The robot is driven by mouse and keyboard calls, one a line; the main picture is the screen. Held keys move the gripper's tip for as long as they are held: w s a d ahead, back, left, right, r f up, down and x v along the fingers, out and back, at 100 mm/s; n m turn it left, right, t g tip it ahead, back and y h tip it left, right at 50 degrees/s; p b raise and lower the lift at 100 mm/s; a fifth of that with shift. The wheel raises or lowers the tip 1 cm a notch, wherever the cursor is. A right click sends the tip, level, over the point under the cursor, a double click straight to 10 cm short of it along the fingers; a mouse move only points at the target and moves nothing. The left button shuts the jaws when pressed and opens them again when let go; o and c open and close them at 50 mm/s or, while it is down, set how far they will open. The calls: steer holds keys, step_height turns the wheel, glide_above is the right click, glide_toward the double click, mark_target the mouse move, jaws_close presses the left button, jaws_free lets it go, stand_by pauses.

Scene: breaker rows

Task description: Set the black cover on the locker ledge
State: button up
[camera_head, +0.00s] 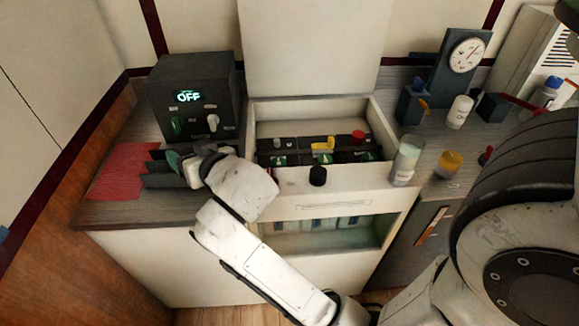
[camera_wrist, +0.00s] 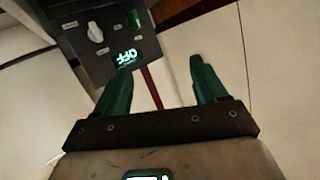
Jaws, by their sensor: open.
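A small round black cover (camera_head: 318,176) stands on the front rim of the white open box, apart from my gripper. It does not show in the wrist view. My gripper (camera_head: 172,164) is at the left of the counter, beside the red mat and in front of the dark control box. Its green fingers (camera_wrist: 160,70) are spread apart and empty in the wrist view. The locker ledge is not marked; a grey locker front (camera_head: 412,240) with an orange handle is at the right, under the right counter (camera_head: 425,172).
The dark control box (camera_head: 195,97) reads OFF and also shows in the wrist view (camera_wrist: 110,35). The white box (camera_head: 385,125) holds breaker rows. A clear jar (camera_head: 406,160), a yellow-topped jar (camera_head: 449,163) and a white bottle (camera_head: 459,111) crowd the right counter. The red mat (camera_head: 122,172) looks bare.

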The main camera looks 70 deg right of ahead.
steer(key=s+a+f+n+g+y, duration=0.1)
steer(key=s+a+f+g+y, duration=0.2)
steer(key=f, duration=0.4)
steer(key=s+a+f+n+g+y, duration=0.1)
steer(key=s+a+f+n+g, duration=0.15)
steer(key=s+f, duration=0.35)
steer(key=s+a+f+n+g+y, duration=0.1)
steer(key=s+a+f+n+g, duration=0.1)
steer(key=s+f, duration=0.3)
steer(key=s+a+f+n+g+y, duration=0.1)
steer(key=s+a+f+g, duration=0.3)
steer(key=s, duration=0.7)
step_height(320, 180, down, 2)
steer(key=shift+f+n+y, duration=0.15)
steer(key=shift+n+y, duration=0.25)
steer(key=shift+n, duration=0.05)
